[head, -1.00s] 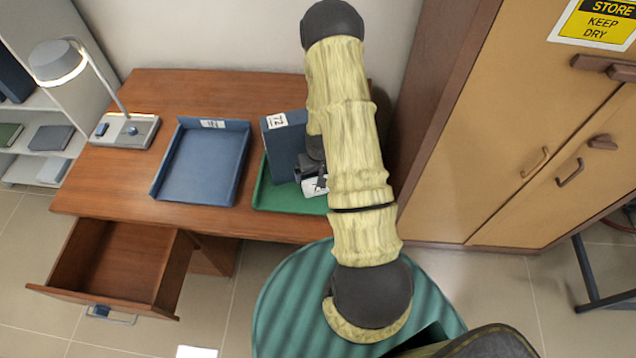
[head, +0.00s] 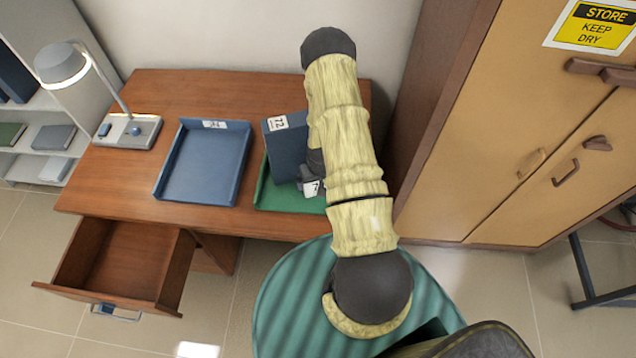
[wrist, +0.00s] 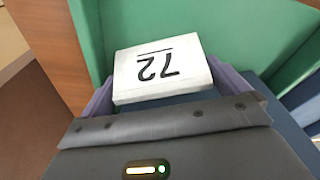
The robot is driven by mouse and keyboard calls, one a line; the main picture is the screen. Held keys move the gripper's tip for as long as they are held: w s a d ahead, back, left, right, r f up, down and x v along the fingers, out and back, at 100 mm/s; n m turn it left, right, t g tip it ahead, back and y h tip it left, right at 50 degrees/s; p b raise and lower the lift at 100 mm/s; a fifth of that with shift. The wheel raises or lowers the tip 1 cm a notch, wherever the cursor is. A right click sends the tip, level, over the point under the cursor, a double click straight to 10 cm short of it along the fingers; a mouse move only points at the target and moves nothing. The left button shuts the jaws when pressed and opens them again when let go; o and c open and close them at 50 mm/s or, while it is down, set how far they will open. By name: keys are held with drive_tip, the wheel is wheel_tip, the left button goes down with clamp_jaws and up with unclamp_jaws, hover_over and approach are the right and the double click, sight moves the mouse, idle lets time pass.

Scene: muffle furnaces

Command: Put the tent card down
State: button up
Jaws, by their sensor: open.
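The tent card (wrist: 160,70) is white with a black "72", upside down in the wrist view. It stands between the fingers of my gripper (wrist: 168,92), which is open; whether either finger touches it I cannot tell. In the head view the card (head: 311,188) shows small at the green tray (head: 290,203), just in front of a blue upright binder (head: 287,148) that also has a "72" label. The green tray (wrist: 225,30) lies behind the card in the wrist view. My arm hides the tray's right part and most of my gripper in the head view.
A blue tray (head: 205,165) lies left of the green one on the wooden desk (head: 165,90). A lamp (head: 128,128) stands at the desk's left. An open drawer (head: 115,260) juts out below. A tan cabinet (head: 510,120) stands at the right.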

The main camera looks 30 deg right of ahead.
drive_tip(key=shift+c, duration=0.4)
drive_tip(key=c, duration=0.7)
drive_tip(key=shift+r, duration=0.1)
wheel_tip(320, 180, up, 18)
drive_tip(key=b, duration=0.4)
idle(0.4)
